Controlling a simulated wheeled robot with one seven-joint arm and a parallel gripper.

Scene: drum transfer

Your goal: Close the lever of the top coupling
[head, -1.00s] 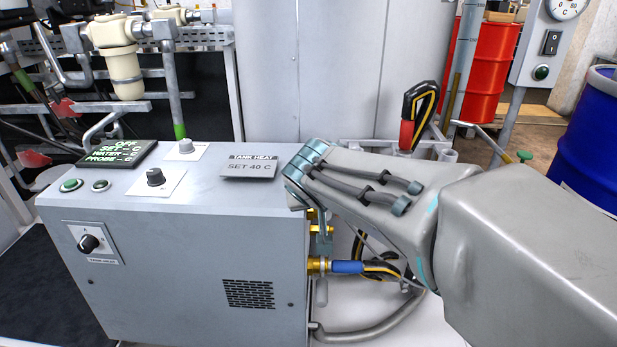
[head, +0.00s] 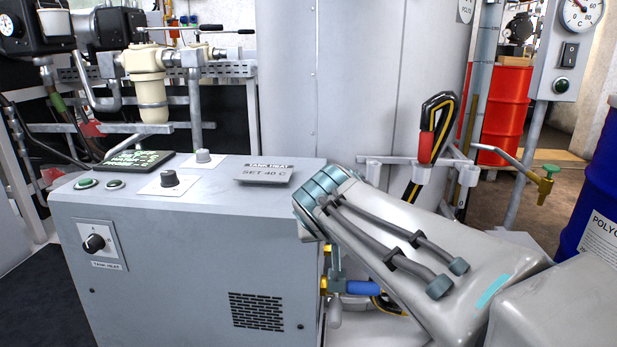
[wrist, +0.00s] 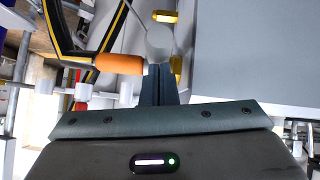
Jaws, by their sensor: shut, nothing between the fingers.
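The couplings are on the right side of the grey tank heat cabinet (head: 190,235). In the head view a bit of brass (head: 326,249) shows beside my fingers, mostly hidden by my wrist. Below it a brass coupling joins a blue-sleeved hose end (head: 362,287), with a grey handle (head: 335,314) hanging under it. My gripper (head: 336,268) points down close to the cabinet's side. In the wrist view its fingers (wrist: 158,84) are shut and empty. A grey rounded end (wrist: 160,42) lies just beyond the fingertips, between brass parts (wrist: 165,16); I cannot tell whether they touch.
A black-and-yellow hose with a red-orange sleeve (head: 425,147) stands at a pale rack (head: 375,160) behind my arm; the wrist view shows an orange sleeve (wrist: 120,64) left of my fingers. A blue drum (head: 595,195) stands at the right. The cabinet wall (wrist: 245,50) is close by.

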